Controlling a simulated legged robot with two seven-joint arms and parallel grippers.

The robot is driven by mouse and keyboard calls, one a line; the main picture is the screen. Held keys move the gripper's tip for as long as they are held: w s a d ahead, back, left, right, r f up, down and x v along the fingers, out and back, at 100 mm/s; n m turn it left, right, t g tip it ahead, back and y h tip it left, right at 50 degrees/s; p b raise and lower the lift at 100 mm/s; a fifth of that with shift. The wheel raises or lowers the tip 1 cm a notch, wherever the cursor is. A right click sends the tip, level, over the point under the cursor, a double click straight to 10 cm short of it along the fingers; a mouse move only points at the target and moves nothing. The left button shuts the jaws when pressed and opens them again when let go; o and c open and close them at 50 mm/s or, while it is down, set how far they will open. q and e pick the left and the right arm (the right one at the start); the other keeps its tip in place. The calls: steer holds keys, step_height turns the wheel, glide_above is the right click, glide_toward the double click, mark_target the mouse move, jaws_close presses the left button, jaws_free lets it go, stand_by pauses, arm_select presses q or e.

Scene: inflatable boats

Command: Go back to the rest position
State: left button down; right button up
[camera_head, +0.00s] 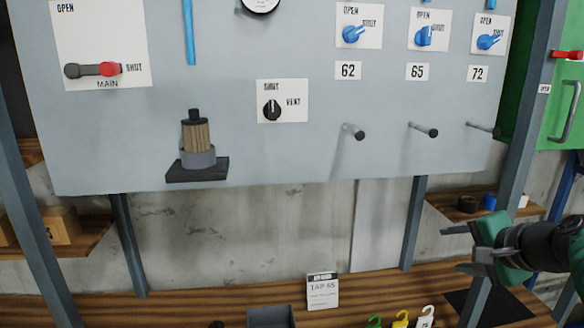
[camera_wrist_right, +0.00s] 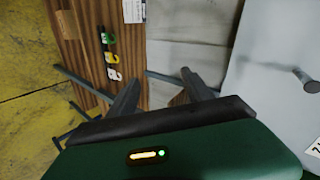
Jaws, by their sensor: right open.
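My right gripper (camera_head: 460,249) comes in from the right edge of the head view, green with a dark wrist. Its two fingers are apart, point left and hold nothing. It is in front of the lower right of the grey panel stand, above the wooden bench (camera_head: 250,284). In the right wrist view the fingers of the gripper (camera_wrist_right: 160,88) are spread, with grey wall and bench behind them. My left gripper is in neither view.
The grey panel (camera_head: 230,130) carries blue valves, a red MAIN handle (camera_head: 110,69), a black VENT knob (camera_head: 272,110) and protruding pegs (camera_head: 423,131). A slanted post (camera_head: 518,150) is near my right gripper.

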steer(key=s+a+f+n+g+b, duration=0.1)
steer(key=a+f+n+g, duration=0.15)
steer(key=f, duration=0.55)
steer(key=s+a+f+n+g+b, duration=0.1)
steer(key=a+f, duration=0.2)
steer(key=f, duration=0.5)
steer(key=s+a+f+n+g+b, duration=0.1)
steer(key=s+a+f+n, duration=0.2)
steer(key=s+f, duration=0.2)
steer(key=s+a+f+n+g+b, duration=0.1)
steer(key=s+a+f+n, duration=0.3)
steer(key=f, duration=0.8)
steer(key=s+a+f+n+g+b, duration=0.1)
steer(key=s+a+f+n, duration=0.3)
steer(key=s+f, duration=0.4)
steer(key=shift+f+g+h, duration=0.4)
steer(key=shift+f+g, duration=0.05)
steer(key=shift+g, duration=0.4)
